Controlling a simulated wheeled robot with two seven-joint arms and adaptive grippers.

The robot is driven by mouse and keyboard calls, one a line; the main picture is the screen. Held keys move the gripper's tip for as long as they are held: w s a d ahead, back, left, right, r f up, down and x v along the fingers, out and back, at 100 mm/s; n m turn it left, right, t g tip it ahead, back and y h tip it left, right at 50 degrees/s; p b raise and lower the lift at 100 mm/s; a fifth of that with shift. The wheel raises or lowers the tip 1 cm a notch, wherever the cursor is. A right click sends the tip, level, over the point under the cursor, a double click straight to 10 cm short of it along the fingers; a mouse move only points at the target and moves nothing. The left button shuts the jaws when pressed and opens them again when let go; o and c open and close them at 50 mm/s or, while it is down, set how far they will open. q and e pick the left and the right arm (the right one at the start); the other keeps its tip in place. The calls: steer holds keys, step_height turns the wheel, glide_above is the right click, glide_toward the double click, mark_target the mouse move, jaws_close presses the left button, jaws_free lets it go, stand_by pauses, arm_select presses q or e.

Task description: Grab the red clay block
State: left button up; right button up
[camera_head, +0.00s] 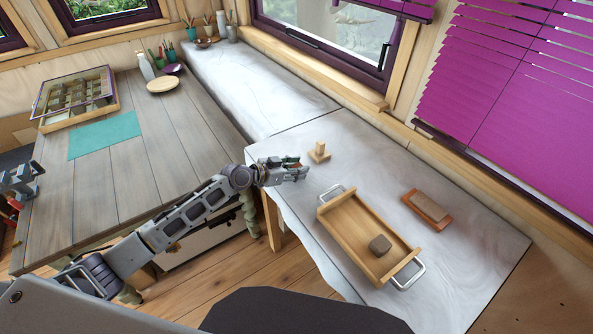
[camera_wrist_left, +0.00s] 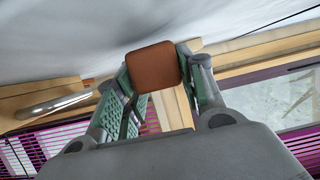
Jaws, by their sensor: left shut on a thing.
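The red clay block (camera_wrist_left: 153,66) shows in the left wrist view as a rounded red-brown square between the green-padded fingers. My left gripper (camera_wrist_left: 150,88) is shut on it. In the head view my left gripper (camera_head: 296,171) is over the left edge of the white marbled table (camera_head: 420,185), left of the wooden tray. The block is small and mostly hidden by the fingers there.
A wooden tray (camera_head: 348,225) with metal handles holds a grey-brown lump (camera_head: 380,244). A small wooden stand (camera_head: 319,153) is behind the gripper. The plank table (camera_head: 120,185) stands left.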

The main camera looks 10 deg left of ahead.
arm_select(q)
step_height(320, 180, up, 9)
steer(key=shift+b, duration=0.3)
stand_by(0.7)
